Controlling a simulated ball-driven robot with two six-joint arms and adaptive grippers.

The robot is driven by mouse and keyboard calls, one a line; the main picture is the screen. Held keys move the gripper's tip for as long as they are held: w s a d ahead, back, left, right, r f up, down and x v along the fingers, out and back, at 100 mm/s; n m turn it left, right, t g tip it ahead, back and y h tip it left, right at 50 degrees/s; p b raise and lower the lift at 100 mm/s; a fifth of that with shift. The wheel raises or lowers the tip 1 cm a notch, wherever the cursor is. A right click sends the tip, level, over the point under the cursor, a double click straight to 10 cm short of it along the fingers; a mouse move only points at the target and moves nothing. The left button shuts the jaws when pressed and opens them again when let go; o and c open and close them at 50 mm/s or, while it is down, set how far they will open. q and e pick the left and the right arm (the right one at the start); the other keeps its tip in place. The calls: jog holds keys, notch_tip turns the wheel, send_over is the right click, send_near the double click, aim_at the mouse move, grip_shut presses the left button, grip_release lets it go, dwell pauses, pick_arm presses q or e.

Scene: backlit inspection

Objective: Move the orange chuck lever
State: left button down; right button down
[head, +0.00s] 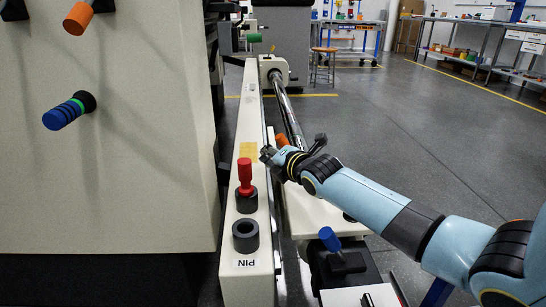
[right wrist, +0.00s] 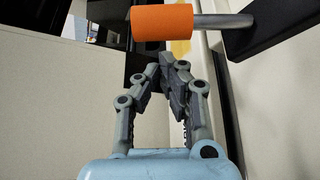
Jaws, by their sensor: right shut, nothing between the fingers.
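An orange lever handle (head: 282,140) shows just behind my right gripper (head: 267,153) in the head view, partly hidden by it. In the right wrist view the orange handle (right wrist: 162,22) is a cylinder on a metal rod, fixed to a black arm. The fingers of my right gripper (right wrist: 172,60) are shut and empty, with their tips just below the handle in that picture and apart from it. Another orange knob (head: 78,18) sits on the beige machine panel at the upper left; I cannot tell which one is called the chuck lever. My left gripper is not in view.
A red-handled pin (head: 245,178) stands in a black socket on the beige rail, behind an empty black ring (head: 245,236). A blue-handled lever (head: 328,238) is below my right arm. A blue-green knob (head: 69,111) sticks out of the panel. Open floor lies right.

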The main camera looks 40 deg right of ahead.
jog(key=shift+s+d+r, duration=0.2)
jog(key=shift+d+r, duration=0.25)
jog(key=shift+d, duration=0.15)
jog(key=shift+d+r, duration=0.1)
